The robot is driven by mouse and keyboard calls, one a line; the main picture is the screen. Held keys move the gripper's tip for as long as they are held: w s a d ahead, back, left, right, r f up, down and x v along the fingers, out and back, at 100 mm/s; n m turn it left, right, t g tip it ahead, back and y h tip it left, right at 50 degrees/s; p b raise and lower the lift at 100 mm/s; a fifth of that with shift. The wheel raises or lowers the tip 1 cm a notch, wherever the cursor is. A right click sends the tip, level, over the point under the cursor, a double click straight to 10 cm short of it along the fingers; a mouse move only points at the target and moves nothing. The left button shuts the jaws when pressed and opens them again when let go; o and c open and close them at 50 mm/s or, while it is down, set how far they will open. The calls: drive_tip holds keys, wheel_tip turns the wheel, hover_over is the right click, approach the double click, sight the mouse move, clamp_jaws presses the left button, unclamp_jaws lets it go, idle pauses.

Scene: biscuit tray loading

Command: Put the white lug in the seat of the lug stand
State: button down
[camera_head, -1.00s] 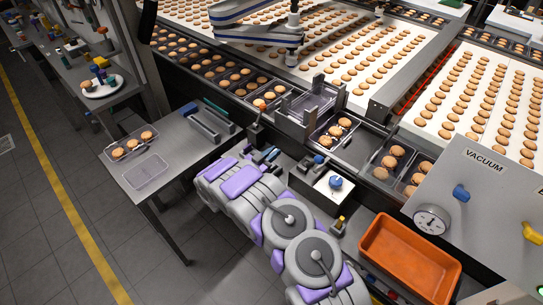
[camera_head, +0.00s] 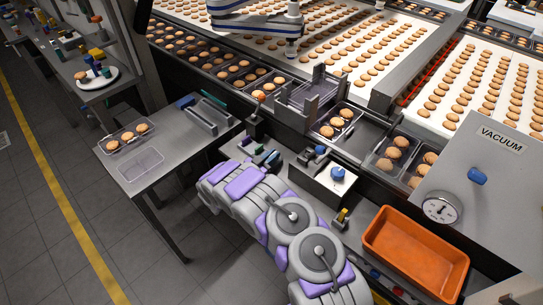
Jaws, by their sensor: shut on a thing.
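I cannot make out the white lug in this view. Small dark fittings with green and blue parts (camera_head: 265,155) sit on the ledge just beyond my arm. I cannot tell whether they belong to the lug stand, and no seat is clear. My grey and purple arm reaches up from the bottom, and its bulky links fill the lower middle. My gripper does not show; the arm's links seem to hide it, so what it holds is also hidden.
A steel side table (camera_head: 178,160) at left bears a clear tray of biscuits (camera_head: 110,145) and an empty clear tray (camera_head: 140,165). A box with a blue knob (camera_head: 338,173) stands right of my arm. An orange bin (camera_head: 415,252) and the vacuum panel (camera_head: 500,175) are further right.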

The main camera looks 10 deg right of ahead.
drive_tip(key=shift+f, duration=0.5)
drive_tip(key=c, duration=1.1)
unclamp_jaws()
drive_tip(key=shift+o, duration=0.2)
drive_tip(key=shift+a, duration=0.1)
drive_tip(key=p+v, duration=0.4)
drive_tip(key=v, duration=1.3)
drive_tip(key=shift+a, duration=0.1)
